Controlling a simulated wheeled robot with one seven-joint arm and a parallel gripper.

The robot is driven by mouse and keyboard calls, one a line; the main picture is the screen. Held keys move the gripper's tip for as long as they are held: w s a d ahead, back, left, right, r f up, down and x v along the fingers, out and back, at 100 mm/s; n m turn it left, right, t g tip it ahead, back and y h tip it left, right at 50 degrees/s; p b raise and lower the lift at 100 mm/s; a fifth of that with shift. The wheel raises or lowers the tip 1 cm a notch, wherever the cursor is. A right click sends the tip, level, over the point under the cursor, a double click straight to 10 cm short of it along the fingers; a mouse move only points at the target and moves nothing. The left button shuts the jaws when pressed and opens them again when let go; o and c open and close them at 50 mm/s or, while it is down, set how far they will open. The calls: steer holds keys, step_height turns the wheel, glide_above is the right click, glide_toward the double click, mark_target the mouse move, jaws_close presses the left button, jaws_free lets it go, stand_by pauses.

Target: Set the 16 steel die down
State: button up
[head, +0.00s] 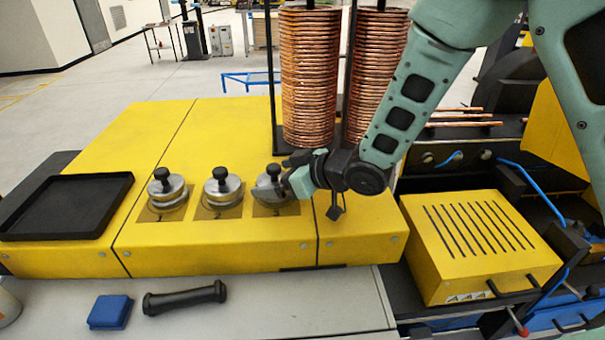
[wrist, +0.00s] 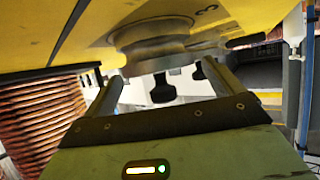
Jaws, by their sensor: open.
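Three round steel dies with black knobs sit in a row on the yellow machine top: a left die (head: 166,189), a middle die (head: 222,187) and a right die (head: 268,191). I cannot read which one is the 16. My gripper (head: 287,176) is at the right die and partly hides it. In the wrist view, which is upside down, my gripper (wrist: 158,84) is open, with a steel die (wrist: 155,45) and its black knob (wrist: 162,88) between and beyond the fingers. The die appears seated on its pad marked 3; exact contact is hidden.
A black tray (head: 66,207) lies at the left. Tall copper coils (head: 310,80) stand behind the right die. A slotted yellow box (head: 480,245) is at the right. A blue block (head: 110,312) and a black handle (head: 185,298) lie on the grey front ledge.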

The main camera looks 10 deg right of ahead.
steer(key=b+v, duration=0.2)
steer(key=v, duration=0.9)
steer(key=shift+f+b, duration=0.1)
steer(key=shift+b, duration=0.3)
steer(key=shift+s+d+f+m+h, duration=0.1)
steer(key=shift+s+m+h, duration=0.05)
steer(key=shift+h, duration=0.35)
steer(key=shift+s+d+f+m+h, duration=0.1)
steer(key=shift+m+h, duration=0.05)
steer(key=shift+h, duration=0.35)
steer(key=s+d+m+g+h, duration=0.1)
steer(key=s+d+g+h, duration=0.1)
steer(key=s, duration=1)
steer(key=s+d+f+m+g+h, duration=0.1)
steer(key=s+g+h, duration=0.4)
steer(key=s, duration=0.6)
steer(key=shift+s+d+f+m+g+h, duration=0.3)
steer(key=shift+s+d+h, duration=0.1)
steer(key=shift+d, duration=0.35)
step_height(320, 180, down, 10)
steer(key=b, duration=1)
steer(key=shift+f, duration=0.2)
